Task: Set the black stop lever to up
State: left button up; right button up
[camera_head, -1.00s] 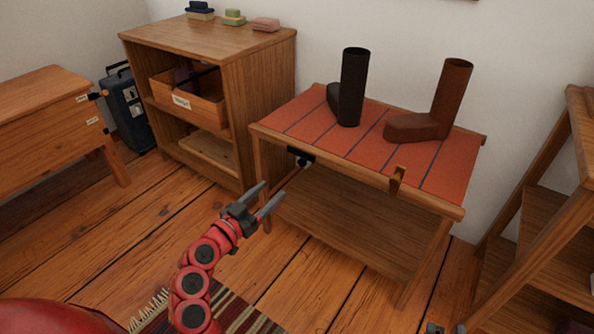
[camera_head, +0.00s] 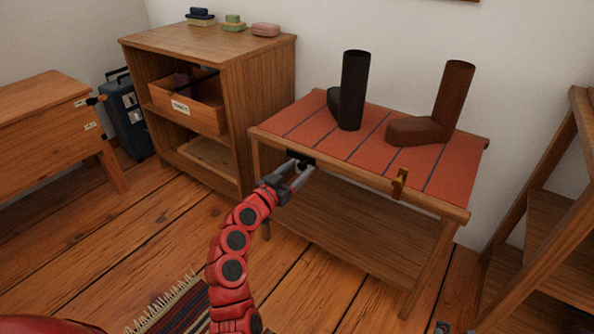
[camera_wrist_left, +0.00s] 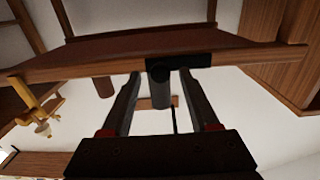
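The black stop lever (camera_head: 299,155) sits on the front edge of the bench with the red striped top (camera_head: 300,116), near its left corner. It looks roughly level along the edge, partly hidden by my gripper. In the left wrist view, which looks upside down, the lever (camera_wrist_left: 186,62) is a dark bar with a round pivot at one end. My left gripper (camera_head: 301,167) is open, its fingertips right at the lever; in the wrist view the fingers (camera_wrist_left: 160,76) stand apart either side of the pivot end. I cannot tell if they touch. Bits of my right gripper (camera_head: 455,329) show at the bottom edge.
A brass lever (camera_head: 400,183) stands on the same bench edge, farther right. A black boot (camera_head: 352,90) and a brown boot (camera_head: 440,105) stand on top. A wooden cabinet (camera_head: 262,95) is close on the left, a wooden shelf (camera_head: 545,210) on the right.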

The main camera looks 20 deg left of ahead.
pick_arm(q)
grip_shut()
dwell(1.3)
